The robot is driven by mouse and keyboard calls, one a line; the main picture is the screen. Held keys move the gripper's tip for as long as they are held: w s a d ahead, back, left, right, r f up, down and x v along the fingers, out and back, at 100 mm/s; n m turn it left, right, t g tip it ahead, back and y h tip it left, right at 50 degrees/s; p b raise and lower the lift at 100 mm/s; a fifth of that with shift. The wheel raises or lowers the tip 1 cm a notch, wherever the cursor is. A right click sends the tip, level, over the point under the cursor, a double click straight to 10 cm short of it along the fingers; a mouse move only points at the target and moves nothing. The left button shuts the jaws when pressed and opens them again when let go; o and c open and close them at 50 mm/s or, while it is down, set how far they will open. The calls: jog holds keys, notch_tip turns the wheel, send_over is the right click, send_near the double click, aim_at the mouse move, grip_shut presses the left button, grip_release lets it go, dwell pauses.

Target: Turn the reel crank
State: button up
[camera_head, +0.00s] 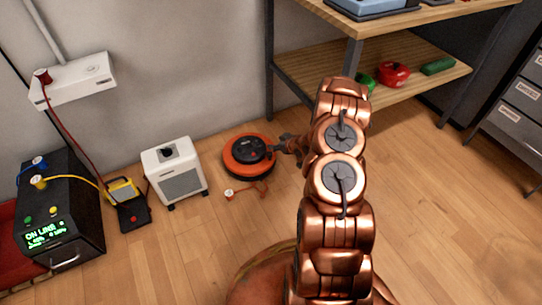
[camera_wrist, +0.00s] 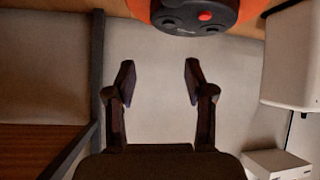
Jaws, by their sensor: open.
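The orange cable reel (camera_head: 234,167) lies on the wooden floor by the wall, with a dark round hub (camera_head: 247,148) on top. In the wrist view the hub (camera_wrist: 178,20) shows at the top edge with a red spot on it, and part of the orange rim (camera_wrist: 139,9) is cut off. I cannot clearly make out the crank handle. My gripper (camera_head: 282,146) is at the right side of the reel; whether it touches cannot be told there. In the wrist view my gripper (camera_wrist: 159,82) has its fingers apart with nothing between them, and the hub lies beyond the fingertips.
An orange cord with a plug (camera_head: 229,192) lies before the reel. A white heater-like box (camera_head: 183,183) stands left of it, then a yellow device (camera_head: 122,190) and a black console (camera_head: 75,210). A wooden shelf unit (camera_head: 437,91) stands right. The floor at right is clear.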

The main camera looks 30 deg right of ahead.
jog(key=t+y, duration=0.1)
jog(key=t, duration=0.1)
send_near(271, 155)
jog(key=w, duration=0.3)
jog(key=s+f, duration=0.1)
jog(key=f, duration=0.1)
jog(key=shift+t, duration=0.5)
jog(key=b+x, duration=0.3)
jog(key=x, duration=0.3)
jog(key=shift+a, duration=0.15)
jog(key=shift+w+f, duration=0.15)
jog(key=shift+w, duration=0.6)
grip_shut()
jog(key=shift+a, duration=0.1)
